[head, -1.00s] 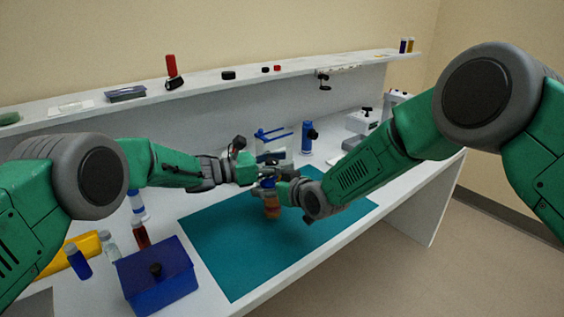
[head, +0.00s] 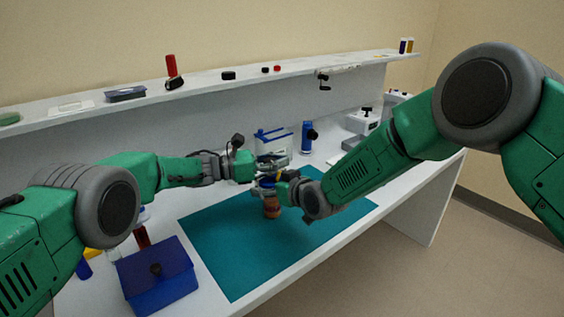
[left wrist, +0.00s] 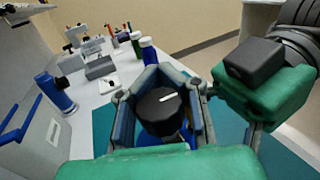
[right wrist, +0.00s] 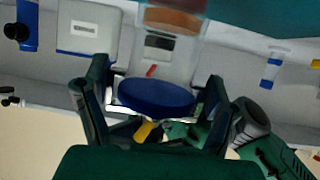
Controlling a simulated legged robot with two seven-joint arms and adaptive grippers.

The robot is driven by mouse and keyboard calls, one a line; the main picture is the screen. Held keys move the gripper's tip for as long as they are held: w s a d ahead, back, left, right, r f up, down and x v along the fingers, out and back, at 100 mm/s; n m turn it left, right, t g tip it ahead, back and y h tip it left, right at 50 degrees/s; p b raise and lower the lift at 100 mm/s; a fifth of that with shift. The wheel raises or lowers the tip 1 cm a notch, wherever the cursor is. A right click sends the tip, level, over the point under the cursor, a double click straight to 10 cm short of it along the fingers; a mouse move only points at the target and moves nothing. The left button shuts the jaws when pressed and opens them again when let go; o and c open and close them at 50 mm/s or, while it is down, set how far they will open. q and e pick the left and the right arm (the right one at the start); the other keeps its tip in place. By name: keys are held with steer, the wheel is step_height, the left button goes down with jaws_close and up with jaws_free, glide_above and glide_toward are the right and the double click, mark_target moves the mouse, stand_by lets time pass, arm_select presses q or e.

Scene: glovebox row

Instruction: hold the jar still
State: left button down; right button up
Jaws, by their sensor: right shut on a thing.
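The jar (head: 272,209) with brown contents is upright just above or on the teal mat in the head view; I cannot tell if it touches. My right gripper (head: 272,187) is shut on its upper part. The right wrist view shows a blue disc (right wrist: 157,96) between the fingers and the jar's clear, labelled wall (right wrist: 160,60). My left gripper (head: 275,160) is just above the jar. In the left wrist view its fingers (left wrist: 160,100) stand apart on both sides of a black round cap (left wrist: 161,112) with a white mark, with gaps showing.
The teal mat (head: 225,260) has free room around the jar. A blue box (head: 155,285) stands at the front left, partly near my left arm. A blue bottle (head: 307,137) and a white-and-blue rack (head: 273,142) stand behind the grippers. A shelf (head: 210,84) runs along the back.

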arm_select(q)
steer(key=shift+s+f+g, duration=0.15)
steer(key=shift+f+g, duration=0.05)
steer(key=shift+g, duration=0.1)
steer(key=c, duration=1.4)
jaws_free()
steer(key=shift+o, duration=0.2)
steer(key=shift+d+r, duration=0.1)
steer(key=s+a, duration=0.1)
steer(key=a, duration=1.1)
steer(key=shift+s, duration=0.4)
